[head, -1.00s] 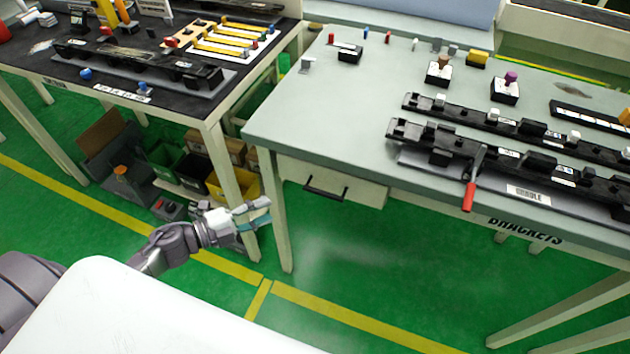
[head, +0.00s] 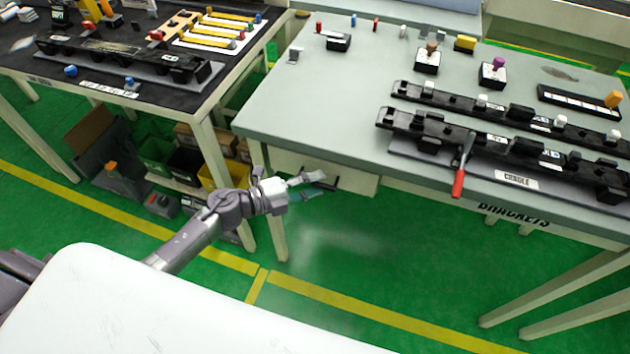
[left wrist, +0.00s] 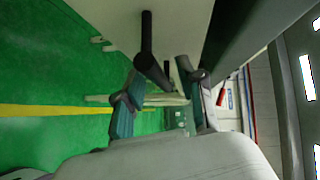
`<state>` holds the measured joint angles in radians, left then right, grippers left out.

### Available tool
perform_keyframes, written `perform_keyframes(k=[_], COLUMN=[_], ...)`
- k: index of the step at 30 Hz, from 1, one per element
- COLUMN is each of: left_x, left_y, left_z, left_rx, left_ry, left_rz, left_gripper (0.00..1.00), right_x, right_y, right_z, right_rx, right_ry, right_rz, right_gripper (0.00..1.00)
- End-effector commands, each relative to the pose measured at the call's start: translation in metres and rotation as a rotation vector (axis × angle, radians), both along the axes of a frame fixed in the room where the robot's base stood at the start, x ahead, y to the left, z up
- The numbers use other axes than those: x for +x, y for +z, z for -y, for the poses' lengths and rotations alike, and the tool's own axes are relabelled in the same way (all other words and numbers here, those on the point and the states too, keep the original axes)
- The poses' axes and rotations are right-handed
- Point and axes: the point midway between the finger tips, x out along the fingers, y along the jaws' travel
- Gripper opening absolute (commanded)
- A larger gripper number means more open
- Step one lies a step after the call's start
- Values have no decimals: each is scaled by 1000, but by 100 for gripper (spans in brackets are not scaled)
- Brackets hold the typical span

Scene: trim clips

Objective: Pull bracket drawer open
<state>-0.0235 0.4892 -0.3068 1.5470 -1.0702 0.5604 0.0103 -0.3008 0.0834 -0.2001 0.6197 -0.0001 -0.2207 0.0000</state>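The bracket drawer (head: 355,183) is a pale front under the right-hand grey-green table, with a dark bar handle (head: 332,186). The drawer front looks flush under the table top. My left gripper (head: 316,185) is at the handle's left part and partly covers it in the head view. In the left wrist view the fingers (left wrist: 162,100) are spread apart. The black handle (left wrist: 148,50) shows just ahead, around the gap between the fingertips, beside the pale drawer front (left wrist: 182,25). I cannot tell whether the fingers touch it. My right gripper is not in view.
The grey-green table (head: 300,95) carries black trim strips and a red-handled clamp (head: 460,182). A table leg (head: 270,220) stands close beside my left arm. Bins (head: 185,165) sit under the dark table at left. The green floor before the drawer is clear.

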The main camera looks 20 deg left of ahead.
Motion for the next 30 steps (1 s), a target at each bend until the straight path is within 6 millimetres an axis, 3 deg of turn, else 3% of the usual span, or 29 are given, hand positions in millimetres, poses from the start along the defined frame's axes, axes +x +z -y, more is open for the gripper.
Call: perform_keyframes(k=[11,18,30], left_x=[4,4,4], left_y=[-1,-1,-1], left_z=[5,5,4], left_rx=[0,0,1], left_ry=[0,0,0], left_rz=[0,0,-1], left_gripper=[39,1,0], right_x=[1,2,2], right_y=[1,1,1], right_z=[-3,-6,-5], right_rx=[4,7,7], right_ry=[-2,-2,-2], right_rz=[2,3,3], right_gripper=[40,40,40])
